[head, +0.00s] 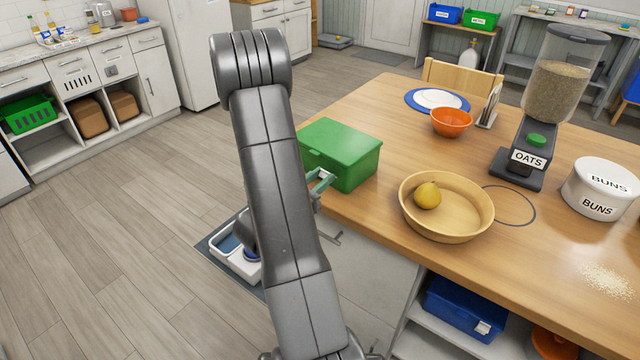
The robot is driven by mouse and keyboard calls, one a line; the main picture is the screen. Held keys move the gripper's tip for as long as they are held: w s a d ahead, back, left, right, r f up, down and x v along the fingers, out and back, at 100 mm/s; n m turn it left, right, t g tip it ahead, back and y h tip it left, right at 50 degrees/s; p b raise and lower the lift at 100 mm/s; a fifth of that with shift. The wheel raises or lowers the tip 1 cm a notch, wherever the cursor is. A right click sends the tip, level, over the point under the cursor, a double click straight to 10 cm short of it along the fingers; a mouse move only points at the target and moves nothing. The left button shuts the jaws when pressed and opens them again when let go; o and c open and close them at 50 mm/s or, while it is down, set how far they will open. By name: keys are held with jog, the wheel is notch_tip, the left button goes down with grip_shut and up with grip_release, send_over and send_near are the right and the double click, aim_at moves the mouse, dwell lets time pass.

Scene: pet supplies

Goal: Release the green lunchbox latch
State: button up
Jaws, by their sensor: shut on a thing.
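The green lunchbox (345,152) sits at the left edge of the wooden table, its lid down. My gripper (322,181) is at the lunchbox's near-left side, low by the table edge, shut on the lunchbox latch. My own arm crosses in front and hides most of the gripper and the left end of the box. The latch itself is too small and covered to see clearly.
A wooden bowl (447,232) with a yellow fruit (427,195) stands to the right of the lunchbox. An orange bowl (451,122), a blue plate (412,101) and an oats dispenser (536,142) stand farther back. A blue box (464,309) is on the shelf below.

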jog(key=shift+s+a+f+t+h+b, duration=0.1)
jog(key=shift+f+t+h+b, duration=1.55)
jog(key=shift+b, duration=4.55)
jog(key=t+b, duration=0.1)
jog(key=b, duration=0.2)
jog(key=shift+f+h+b, duration=0.15)
jog(key=shift+h+b, duration=0.1)
jog(key=shift+b, duration=0.65)
jog(key=b, duration=0.3)
jog(key=shift+t+h, duration=0.25)
jog(key=shift+h, duration=0.05)
jog(key=o, duration=1)
